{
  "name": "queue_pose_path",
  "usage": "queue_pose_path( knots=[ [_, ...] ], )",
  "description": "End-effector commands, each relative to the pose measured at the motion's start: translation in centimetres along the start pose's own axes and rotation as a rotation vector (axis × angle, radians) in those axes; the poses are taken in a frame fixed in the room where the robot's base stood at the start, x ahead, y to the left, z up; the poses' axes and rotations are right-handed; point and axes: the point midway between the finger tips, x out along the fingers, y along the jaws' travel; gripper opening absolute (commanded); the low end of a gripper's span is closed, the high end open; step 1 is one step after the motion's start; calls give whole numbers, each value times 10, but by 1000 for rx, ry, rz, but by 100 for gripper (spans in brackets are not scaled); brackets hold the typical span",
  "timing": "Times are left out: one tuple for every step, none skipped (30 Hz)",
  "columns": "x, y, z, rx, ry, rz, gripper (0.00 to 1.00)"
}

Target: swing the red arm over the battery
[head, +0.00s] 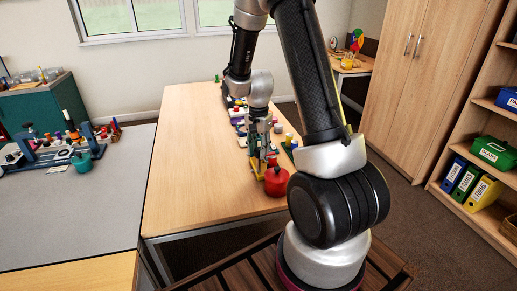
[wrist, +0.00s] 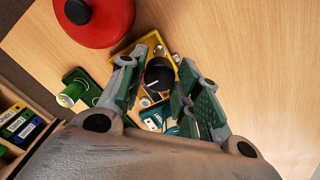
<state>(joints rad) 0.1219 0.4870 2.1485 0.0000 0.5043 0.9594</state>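My gripper (wrist: 165,62) has its two green-padded fingers apart in the wrist view. A round black knob (wrist: 158,74) shows between them; I cannot tell whether they touch it. Below the knob is a yellow tray or base (wrist: 151,44) with small light pieces, partly hidden by the fingers. I cannot make out a red arm or a battery for sure. In the head view my gripper (head: 262,152) points down over the yellow base (head: 257,172) on the wooden table, behind a red round pot-like thing (head: 276,182).
The red thing, with a black knob, also shows at the wrist view's top left (wrist: 100,25). A green cylinder (wrist: 70,96) lies beside the base. Several coloured pieces (head: 238,112) line the wooden table (head: 185,170) farther back. Its left part is bare. A grey table (head: 60,215) stands left.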

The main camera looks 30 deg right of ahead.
Motion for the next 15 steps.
queue_pose_path(
  knots=[
    [0, 0, 0, 0, 0, 0, 47],
    [0, 0, 0, 0, 0, 0, 50],
    [0, 0, 0, 0, 0, 0, 50],
    [0, 0, 0, 0, 0, 1, 50],
    [0, 0, 0, 0, -1, 1, 50],
    [0, 0, 0, 0, -1, 1, 50],
    [0, 0, 0, -1, -1, 1, 50],
    [0, 0, 0, -1, -1, 1, 50],
    [0, 0, 0, -1, -1, 1, 50],
    [0, 0, 0, -1, -1, 1, 50],
    [-1, 0, 0, -1, -1, 1, 50],
    [-2, 0, 0, -1, 0, 1, 50],
    [-5, 0, 0, -1, 0, 0, 50],
    [-8, 0, 0, -1, 0, 0, 50],
    [-13, 0, 0, -1, 1, -2, 50]
  ],
)
